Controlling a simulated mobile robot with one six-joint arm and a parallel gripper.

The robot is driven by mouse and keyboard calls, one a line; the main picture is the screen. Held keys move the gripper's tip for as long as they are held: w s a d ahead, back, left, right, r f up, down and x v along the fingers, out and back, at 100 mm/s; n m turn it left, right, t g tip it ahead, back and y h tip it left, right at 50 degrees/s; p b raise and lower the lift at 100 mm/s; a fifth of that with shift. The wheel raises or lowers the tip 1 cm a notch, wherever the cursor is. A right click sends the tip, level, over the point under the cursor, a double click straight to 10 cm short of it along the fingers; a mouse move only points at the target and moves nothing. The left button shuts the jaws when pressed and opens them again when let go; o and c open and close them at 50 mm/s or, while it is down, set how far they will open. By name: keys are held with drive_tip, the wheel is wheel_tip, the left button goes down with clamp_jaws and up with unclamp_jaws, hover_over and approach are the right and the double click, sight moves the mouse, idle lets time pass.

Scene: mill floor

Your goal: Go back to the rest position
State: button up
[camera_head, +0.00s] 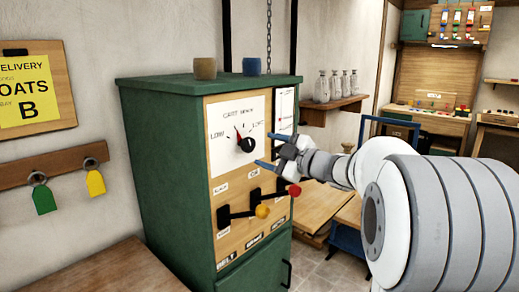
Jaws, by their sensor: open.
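My gripper (268,151) is at the front of a green cabinet (160,170), with its two blue-tipped fingers apart and nothing between them. The fingertips are close to the black knob (246,145) of the dial on the white panel (222,165); I cannot tell whether they touch the cabinet. The dial's red pointer (238,133) points up and slightly left, between the two end labels. My arm reaches in from the right and hides part of the scene behind it.
Below the dial, levers with a yellow knob (262,211) and a red knob (295,190) stick out near my gripper. A brown cup (205,68) and a blue cup (252,66) stand on the cabinet. A wooden bench top (100,275) lies front left. A wall shelf (335,107) holds several bottles.

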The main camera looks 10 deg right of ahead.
drive_tip(key=shift+v, duration=1.1)
drive_tip(key=shift+r, duration=0.1)
drive_tip(key=s+d+f+m+g+h+p, duration=0.35)
drive_tip(key=s+f+m+h, duration=0.65)
drive_tip(key=m+h, duration=0.4)
drive_tip(key=s+a+f+m+g+y, duration=0.1)
drive_tip(key=s+a+f+g, duration=0.1)
drive_tip(key=s, duration=0.4)
drive_tip(key=s+a+f+m+g+y, duration=0.1)
drive_tip(key=s+a+f+g, duration=0.2)
drive_tip(key=s, duration=0.4)
drive_tip(key=s+a+f+m+g+y+p, duration=0.1)
drive_tip(key=s+a+f+g, duration=0.2)
drive_tip(key=s, duration=0.4)
drive_tip(key=shift+f, duration=0.45)
drive_tip(key=shift+g, duration=0.25)
drive_tip(key=shift+c, duration=0.3)
